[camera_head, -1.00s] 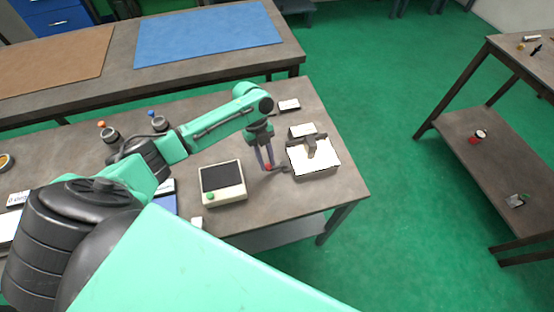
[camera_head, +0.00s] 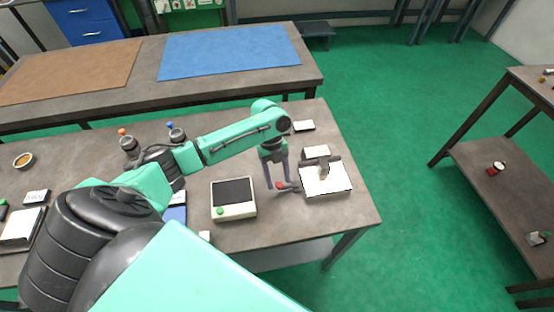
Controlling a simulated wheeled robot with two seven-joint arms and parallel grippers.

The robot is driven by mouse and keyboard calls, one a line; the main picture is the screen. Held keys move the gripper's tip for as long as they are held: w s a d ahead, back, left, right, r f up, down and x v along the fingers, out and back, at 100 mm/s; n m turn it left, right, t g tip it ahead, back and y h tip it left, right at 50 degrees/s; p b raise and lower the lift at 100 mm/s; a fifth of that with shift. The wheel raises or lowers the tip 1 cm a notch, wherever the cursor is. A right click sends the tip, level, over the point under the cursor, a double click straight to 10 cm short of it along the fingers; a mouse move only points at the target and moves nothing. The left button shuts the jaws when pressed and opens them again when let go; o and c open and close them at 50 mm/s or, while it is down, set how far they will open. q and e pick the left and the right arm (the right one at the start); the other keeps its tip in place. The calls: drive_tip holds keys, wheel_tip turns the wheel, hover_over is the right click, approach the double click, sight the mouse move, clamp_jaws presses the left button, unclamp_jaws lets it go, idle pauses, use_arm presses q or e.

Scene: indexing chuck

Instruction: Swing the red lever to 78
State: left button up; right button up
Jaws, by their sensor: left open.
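The red lever knob (camera_head: 281,185) is small and sits at the left side of the indexing chuck (camera_head: 325,180), a white-topped unit with a grey block at its back edge. A short dark arm joins the knob to the unit. My left gripper (camera_head: 276,184) points down at the knob, its two fingers apart, one on the left of the knob and one behind or beside it. I cannot tell whether a finger touches it. The scale marks and the number 78 are too small to read. My right gripper is not in view.
A cream box with a dark screen and green button (camera_head: 233,198) stands left of the gripper. A small white-topped block (camera_head: 304,126) lies behind the chuck. The table's right edge is close to the chuck. A blue mat (camera_head: 230,50) covers part of the back bench.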

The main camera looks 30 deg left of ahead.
use_arm(q)
drive_tip(key=b+v, duration=0.2)
drive_tip(key=v, duration=1.2)
drive_tip(key=shift+r+b, duration=0.2)
drive_tip(key=shift+b, duration=0.2)
